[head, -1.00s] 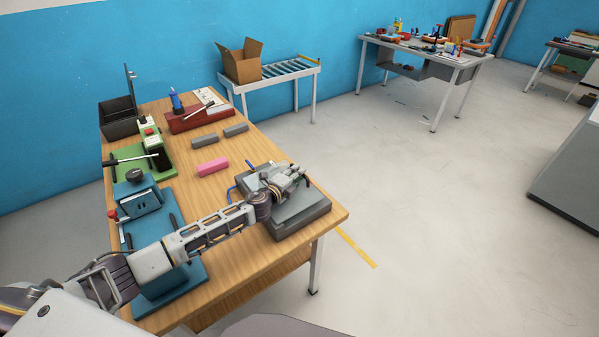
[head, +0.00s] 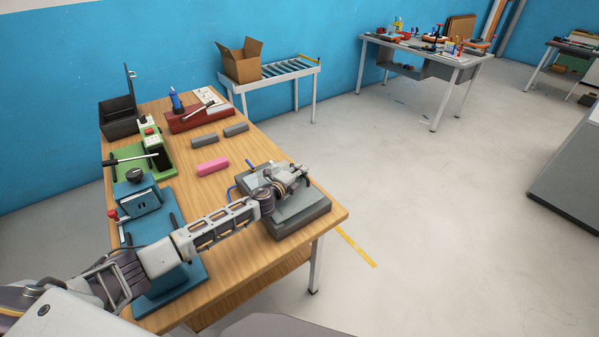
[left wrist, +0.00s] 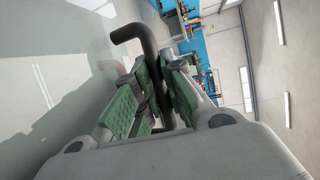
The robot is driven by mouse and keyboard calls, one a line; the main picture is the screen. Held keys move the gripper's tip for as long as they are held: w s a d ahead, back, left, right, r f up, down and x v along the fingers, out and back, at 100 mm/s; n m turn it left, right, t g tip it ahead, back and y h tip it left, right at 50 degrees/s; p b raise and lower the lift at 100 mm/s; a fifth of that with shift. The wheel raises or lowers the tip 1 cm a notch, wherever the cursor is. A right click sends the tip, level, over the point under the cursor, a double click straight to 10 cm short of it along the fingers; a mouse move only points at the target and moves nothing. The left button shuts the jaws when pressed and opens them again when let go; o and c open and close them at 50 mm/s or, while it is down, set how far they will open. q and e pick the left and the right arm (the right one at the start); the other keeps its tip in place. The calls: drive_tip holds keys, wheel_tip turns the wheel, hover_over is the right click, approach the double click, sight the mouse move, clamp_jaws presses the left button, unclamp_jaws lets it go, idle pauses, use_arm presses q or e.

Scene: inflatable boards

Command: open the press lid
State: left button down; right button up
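The press (head: 300,216) is the grey, flat block at the near right corner of the wooden table. Its lid looks down, though my left arm hides much of its top. My left gripper (head: 300,171) is over the press top. In the left wrist view a dark bent handle (left wrist: 149,50) passes between the green finger pads of the left gripper (left wrist: 160,95). The pads sit close against both sides of the bar and look shut on it. Where the handle joins the lid is hidden. My right gripper is in neither view.
On the wooden table (head: 262,258) stand a blue device (head: 150,222), a green device (head: 155,150), a red-based device (head: 195,118) and a black bin (head: 118,118). A pink block (head: 212,166) and two grey blocks lie mid-table. Open floor lies to the right.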

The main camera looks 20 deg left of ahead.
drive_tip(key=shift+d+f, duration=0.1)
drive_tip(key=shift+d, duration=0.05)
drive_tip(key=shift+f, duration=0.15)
